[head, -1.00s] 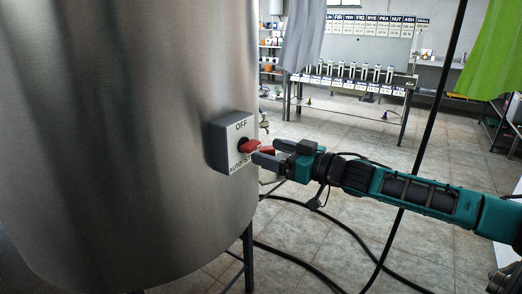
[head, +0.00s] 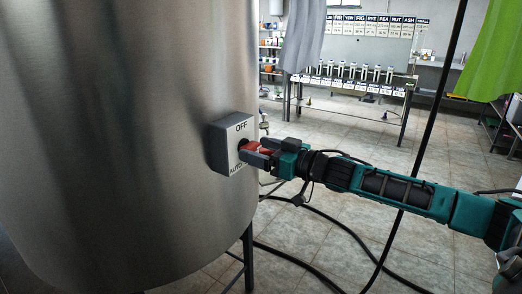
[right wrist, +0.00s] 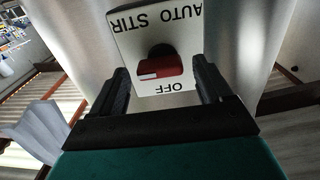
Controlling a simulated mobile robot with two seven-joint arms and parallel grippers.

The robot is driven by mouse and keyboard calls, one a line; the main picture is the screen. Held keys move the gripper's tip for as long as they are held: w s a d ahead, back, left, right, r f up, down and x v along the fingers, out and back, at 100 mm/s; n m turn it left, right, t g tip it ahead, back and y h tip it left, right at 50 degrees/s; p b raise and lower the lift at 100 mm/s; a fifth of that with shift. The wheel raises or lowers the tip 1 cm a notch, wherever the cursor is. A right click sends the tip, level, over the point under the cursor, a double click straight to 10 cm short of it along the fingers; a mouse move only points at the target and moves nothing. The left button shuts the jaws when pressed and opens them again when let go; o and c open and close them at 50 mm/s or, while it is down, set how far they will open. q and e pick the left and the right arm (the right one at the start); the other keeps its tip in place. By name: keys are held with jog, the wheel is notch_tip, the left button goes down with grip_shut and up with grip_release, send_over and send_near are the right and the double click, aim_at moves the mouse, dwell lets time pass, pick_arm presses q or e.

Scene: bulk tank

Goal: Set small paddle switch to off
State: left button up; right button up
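The small paddle switch is a grey box (head: 221,146) on the side of the steel tank. Its pale face reads OFF at the top and AUTO STIR, partly hidden, at the bottom. A red paddle (head: 250,146) sticks out of its middle. In the right wrist view the face appears upside down, with the red paddle (right wrist: 160,68) lying roughly crosswise and a white mark at its left end. My right gripper (head: 258,151) is at the switch, its dark fingers open on either side of the paddle, with gaps visible in the wrist view. My left gripper is not in view.
The curved steel tank (head: 120,120) fills the left, on dark legs (head: 248,255). Black cables (head: 330,230) lie on the tiled floor and one hangs at the right. Grey and green cloths (head: 495,55) hang above. A bench (head: 350,85) stands farther back.

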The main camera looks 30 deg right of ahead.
jog(key=c, duration=0.9)
jog(key=shift+c, duration=0.2)
